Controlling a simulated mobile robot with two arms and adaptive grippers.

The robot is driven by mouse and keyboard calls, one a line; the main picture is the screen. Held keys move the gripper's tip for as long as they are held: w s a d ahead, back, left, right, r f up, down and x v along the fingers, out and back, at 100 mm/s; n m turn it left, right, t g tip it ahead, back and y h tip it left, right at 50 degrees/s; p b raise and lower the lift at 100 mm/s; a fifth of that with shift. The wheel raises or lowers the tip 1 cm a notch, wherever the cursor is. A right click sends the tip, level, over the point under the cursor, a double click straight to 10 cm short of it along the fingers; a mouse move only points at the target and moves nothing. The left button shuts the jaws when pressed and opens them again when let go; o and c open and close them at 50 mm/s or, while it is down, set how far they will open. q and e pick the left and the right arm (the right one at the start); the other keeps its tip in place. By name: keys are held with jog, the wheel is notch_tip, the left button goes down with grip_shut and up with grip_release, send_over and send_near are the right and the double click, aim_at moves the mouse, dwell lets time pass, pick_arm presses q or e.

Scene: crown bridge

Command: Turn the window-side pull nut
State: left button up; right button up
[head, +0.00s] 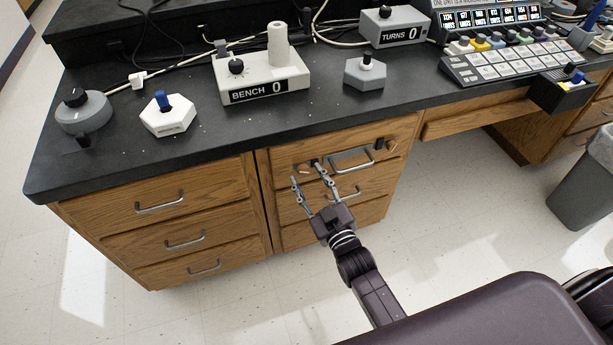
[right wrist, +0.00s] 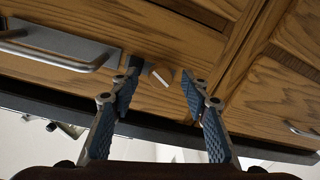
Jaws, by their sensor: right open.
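The top drawer of the right cabinet stack carries a metal bar pull (head: 350,160). A small round brown nut with a white stripe (right wrist: 161,74) sits on the drawer front beside the pull's end in the right wrist view. A similar small piece (head: 391,146) and a dark block (head: 380,145) show beyond the pull's other end in the head view. My right gripper (head: 306,173) is open, its fingers spread on either side of the striped nut. I cannot tell whether they touch it. My left gripper is not in view.
The black countertop (head: 210,135) overhangs the drawers. On it are a bench counter box (head: 262,78), a white hexagonal base with a blue knob (head: 167,115) and a grey hexagonal base (head: 366,73). A grey bin (head: 585,185) stands right. Floor before the drawers is clear.

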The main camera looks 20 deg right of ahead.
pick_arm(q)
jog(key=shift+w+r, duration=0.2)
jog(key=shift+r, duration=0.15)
pick_arm(e)
jog(key=shift+w, duration=0.8)
jog(key=shift+a, duration=0.1)
jog(key=c, duration=1.1)
jog(key=shift+m+p, duration=0.4)
jog(key=shift+m, duration=0.4)
jog(key=shift+c, duration=0.2)
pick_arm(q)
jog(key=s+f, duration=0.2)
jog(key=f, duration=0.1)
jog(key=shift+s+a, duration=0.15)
pick_arm(e)
jog(key=shift+m, duration=0.5)
jog(key=o, duration=1.1)
jog(key=shift+f, duration=0.1)
jog(key=shift+o, duration=0.2)
jog(key=shift+s, duration=0.15)
